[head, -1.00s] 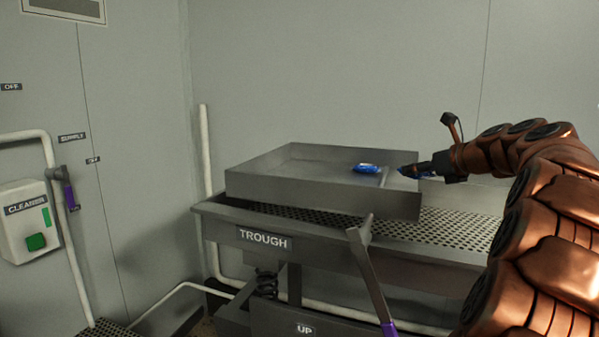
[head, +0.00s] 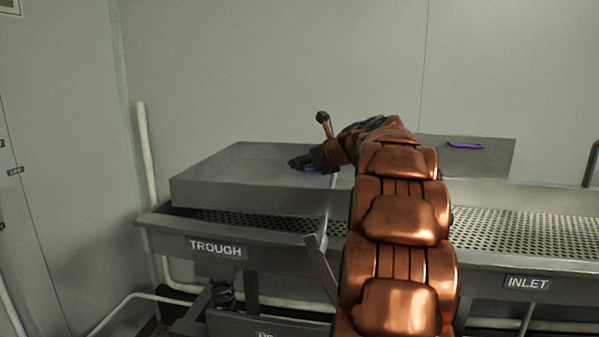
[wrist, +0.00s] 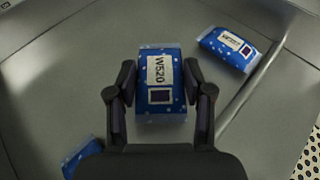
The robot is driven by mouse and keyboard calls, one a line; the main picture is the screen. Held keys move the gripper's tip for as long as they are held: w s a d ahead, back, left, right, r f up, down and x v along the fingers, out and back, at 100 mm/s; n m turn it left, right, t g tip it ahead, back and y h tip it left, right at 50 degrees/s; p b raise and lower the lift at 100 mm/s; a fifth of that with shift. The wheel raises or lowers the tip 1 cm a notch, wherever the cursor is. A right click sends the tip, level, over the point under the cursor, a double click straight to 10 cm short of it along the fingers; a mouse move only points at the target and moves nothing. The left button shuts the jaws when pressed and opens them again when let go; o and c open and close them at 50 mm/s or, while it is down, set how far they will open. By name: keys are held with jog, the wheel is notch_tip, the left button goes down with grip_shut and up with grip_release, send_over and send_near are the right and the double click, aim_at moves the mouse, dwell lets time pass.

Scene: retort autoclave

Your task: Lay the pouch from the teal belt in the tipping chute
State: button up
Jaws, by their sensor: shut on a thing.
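My gripper (wrist: 158,95) is shut on a blue pouch labelled W520 (wrist: 167,112), with one finger at each side of it. The pouch is over or on the grey floor of a shallow metal tray (head: 240,196); I cannot tell whether it touches. The tray looks like the tipping chute and sits above the bench marked TROUGH. In the head view, my gripper (head: 308,163) reaches into the tray's right part, with blue just beside it. A second blue pouch (wrist: 228,48) lies at upper right in the wrist view. Another blue pouch (wrist: 82,155) shows at lower left, partly hidden by my gripper.
A thin raised bar (wrist: 247,92) runs beside the second pouch. A perforated surface (head: 530,232) extends right, above the INLET sign (head: 527,283). A lever (head: 320,262) stands in front of the bench. A purple handle (head: 465,145) shows behind on a metal panel.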

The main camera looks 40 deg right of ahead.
aim_at(299, 182)
jog(key=shift+w+a, duration=0.2)
jog(key=shift+w, duration=0.35)
jog(key=shift+w+a+f, duration=0.1)
jog(key=shift+w+f, duration=0.05)
jog(key=shift+f, duration=0.8)
jog(key=shift+w+f, duration=0.15)
jog(key=shift+f, duration=0.8)
jog(key=o, duration=1.2)
jog(key=shift+c, duration=0.2)
jog(key=b+v, duration=0.1)
jog(key=v, duration=1.1)
jog(key=shift+b, duration=0.3)
